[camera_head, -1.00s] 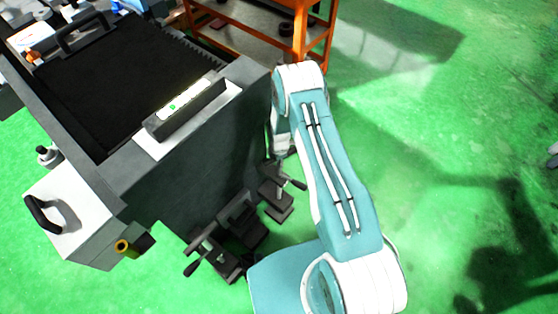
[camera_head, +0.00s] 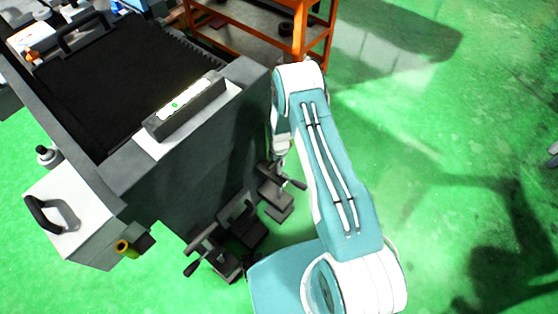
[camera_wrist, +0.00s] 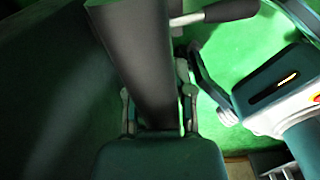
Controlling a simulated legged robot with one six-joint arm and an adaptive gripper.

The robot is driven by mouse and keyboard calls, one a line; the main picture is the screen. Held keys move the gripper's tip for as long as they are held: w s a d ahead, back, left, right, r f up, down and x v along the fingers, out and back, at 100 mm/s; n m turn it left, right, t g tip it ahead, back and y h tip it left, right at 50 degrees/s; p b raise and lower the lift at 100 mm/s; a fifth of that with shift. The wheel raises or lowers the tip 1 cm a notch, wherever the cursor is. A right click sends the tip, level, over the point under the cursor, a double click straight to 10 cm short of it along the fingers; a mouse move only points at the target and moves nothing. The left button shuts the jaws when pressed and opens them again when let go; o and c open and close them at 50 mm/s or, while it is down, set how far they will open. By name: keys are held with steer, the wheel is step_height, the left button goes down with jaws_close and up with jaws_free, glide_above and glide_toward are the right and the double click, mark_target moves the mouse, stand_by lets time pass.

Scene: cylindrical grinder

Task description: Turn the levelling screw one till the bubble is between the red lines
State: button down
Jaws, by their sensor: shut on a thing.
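The spirit level (camera_head: 188,108) lies on the grey machine's edge in the head view. A levelling screw (camera_head: 276,192) with a dark handle stands low at the machine's right corner, below my wrist. My gripper (camera_wrist: 160,95) has its fingers on either side of a dark bar (camera_wrist: 140,55) in the wrist view and is shut on it. The bar seems to belong to the levelling screw. The fingertips are hidden in the head view.
A black grip on a silver rod (camera_wrist: 228,11) sticks out beside the bar. More dark clamps or screws (camera_head: 218,255) stand at the machine's lower front. An orange shelf rack (camera_head: 313,42) stands behind. The green floor to the right is open.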

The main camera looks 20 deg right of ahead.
steer(key=shift+w, duration=0.15)
steer(key=shift+c, duration=2.4)
jaws_free()
step_height(320, 180, up, 12)
steer(key=shift+f, duration=0.1)
